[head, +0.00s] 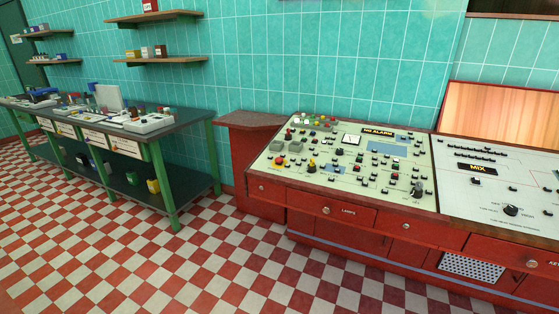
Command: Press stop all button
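A pale control panel (345,190) with a "THE ALARM" label (378,131) tops a red console right of centre. Many small buttons, knobs and switches sit on it. A larger red button (280,161) on a yellowish base is near its left front corner. A yellow control with a dark top (311,165) stands to its right. I cannot read a stop all label, so I cannot tell for sure which button it is. Neither of my grippers is in view.
A second panel marked "MIX" (477,168) adjoins at the right. Red drawers (345,211) front the console. A green-legged workbench (120,160) with several items stands at the left. Shelves (160,60) hang on the teal wall. The checkered floor (190,265) in front is clear.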

